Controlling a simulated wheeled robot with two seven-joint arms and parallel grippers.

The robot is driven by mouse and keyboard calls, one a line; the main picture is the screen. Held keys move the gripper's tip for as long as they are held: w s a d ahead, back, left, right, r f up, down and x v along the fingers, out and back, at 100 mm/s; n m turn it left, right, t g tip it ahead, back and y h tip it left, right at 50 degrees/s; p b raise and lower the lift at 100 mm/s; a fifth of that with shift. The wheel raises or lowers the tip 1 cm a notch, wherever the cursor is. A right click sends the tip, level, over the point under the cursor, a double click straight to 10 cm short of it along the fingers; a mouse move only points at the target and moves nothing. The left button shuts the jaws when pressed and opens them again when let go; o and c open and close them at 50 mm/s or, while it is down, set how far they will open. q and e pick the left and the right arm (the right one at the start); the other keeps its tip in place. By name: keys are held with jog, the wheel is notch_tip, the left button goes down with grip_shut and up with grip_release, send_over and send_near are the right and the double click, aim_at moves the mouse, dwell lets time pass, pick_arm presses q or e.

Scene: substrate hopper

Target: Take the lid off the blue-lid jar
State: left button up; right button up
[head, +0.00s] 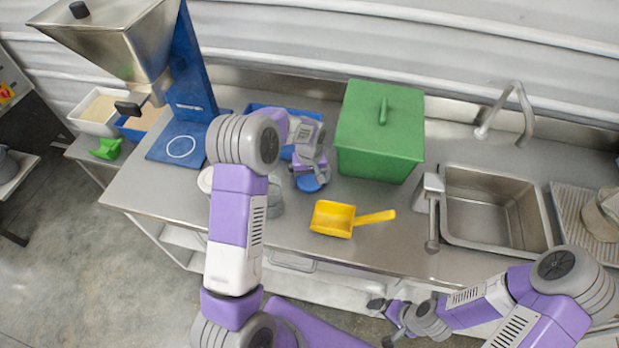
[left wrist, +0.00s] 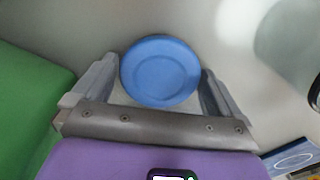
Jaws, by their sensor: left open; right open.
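The blue lid (head: 311,184) shows as a small blue disc on the steel counter, just left of the green box. My right gripper (head: 384,321) is open and empty, low in front of the counter.
A green lidded box (head: 380,135) stands close right of the left gripper. A yellow scoop (head: 333,218) lies in front. A clear jar (head: 274,198) and a white-topped container (head: 206,180) stand left, partly behind my arm. A blue tray (head: 262,108) is behind; a sink (head: 492,208) is right.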

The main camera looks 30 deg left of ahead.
aim_at(309, 180)
pick_arm(q)
jog(key=shift+r, duration=0.2)
notch_tip(309, 180, up, 12)
jog(key=p, duration=0.2)
